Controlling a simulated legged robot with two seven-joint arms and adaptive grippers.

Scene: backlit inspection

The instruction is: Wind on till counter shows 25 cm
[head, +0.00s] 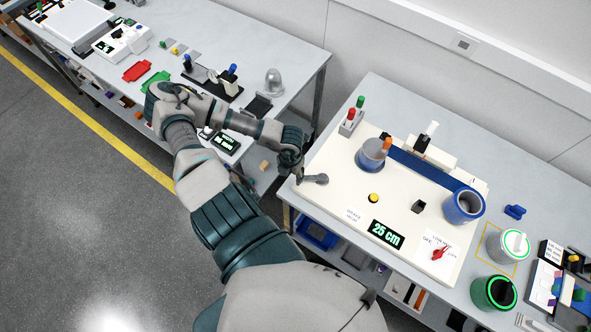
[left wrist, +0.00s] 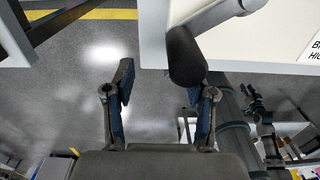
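The counter display (head: 385,234) on the cream winding board (head: 340,205) reads "25 cm". A grey crank (head: 316,179) lies at the board's left edge. Its dark handle (left wrist: 186,57) shows large in the left wrist view, just beyond the right-hand finger. My left gripper (head: 291,158) is close to the crank in the head view. Its two fingers stand apart with nothing between them in the left wrist view (left wrist: 167,80). I cannot tell whether a finger touches the handle. A blue strip (head: 425,168) runs along the board toward a blue reel (head: 464,207). My right gripper is not in view.
A red selector knob (head: 438,253) and a yellow button (head: 373,198) are on the board. White-topped and green-rimmed cans (head: 494,292) stand right. A gap separates the two benches.

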